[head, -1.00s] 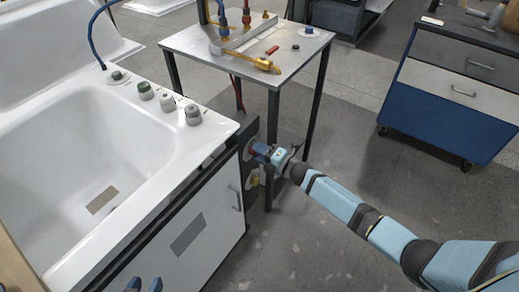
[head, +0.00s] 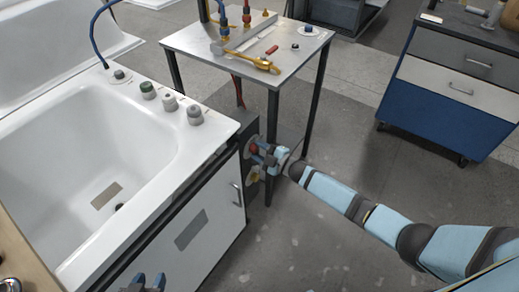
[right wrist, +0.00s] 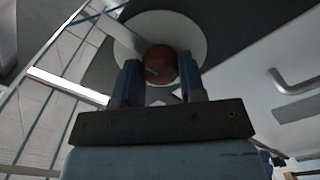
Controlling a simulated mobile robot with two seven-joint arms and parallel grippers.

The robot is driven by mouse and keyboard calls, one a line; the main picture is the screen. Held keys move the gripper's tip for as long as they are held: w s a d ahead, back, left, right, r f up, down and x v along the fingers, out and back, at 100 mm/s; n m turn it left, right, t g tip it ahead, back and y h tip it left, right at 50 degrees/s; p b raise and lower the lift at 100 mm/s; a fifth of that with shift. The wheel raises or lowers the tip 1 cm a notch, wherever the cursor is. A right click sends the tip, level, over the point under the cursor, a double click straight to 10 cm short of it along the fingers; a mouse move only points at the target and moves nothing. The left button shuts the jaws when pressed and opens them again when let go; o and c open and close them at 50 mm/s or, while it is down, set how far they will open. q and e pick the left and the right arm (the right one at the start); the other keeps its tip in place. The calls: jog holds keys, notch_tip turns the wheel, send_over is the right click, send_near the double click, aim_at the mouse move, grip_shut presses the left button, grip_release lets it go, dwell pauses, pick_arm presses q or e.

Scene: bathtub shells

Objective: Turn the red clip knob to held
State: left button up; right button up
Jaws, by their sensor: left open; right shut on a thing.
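The red clip knob (head: 254,149) is on the dark side panel at the end of the tub cabinet. In the right wrist view the red knob (right wrist: 160,62) sits between the two blue fingers, in front of a pale round plate (right wrist: 187,28). My right gripper (head: 261,153) is shut on it, its arm reaching in from the right. A pale line shows on the knob's face, but I cannot read any marking. My left gripper (head: 149,284) is open and empty at the bottom edge, in front of the cabinet.
A yellow part (head: 255,174) is just below the red knob. The white tub (head: 75,165) has several knobs on its rim. A metal table (head: 200,42) with pipe fittings stands behind. A blue drawer cabinet (head: 440,115) stands right. Floor between is clear.

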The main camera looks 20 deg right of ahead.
jog(key=shift+m, duration=0.3)
jog(key=o, duration=0.9)
jog(key=p+v, duration=0.1)
jog(key=v, duration=1.3)
jog(key=shift+w, duration=0.1)
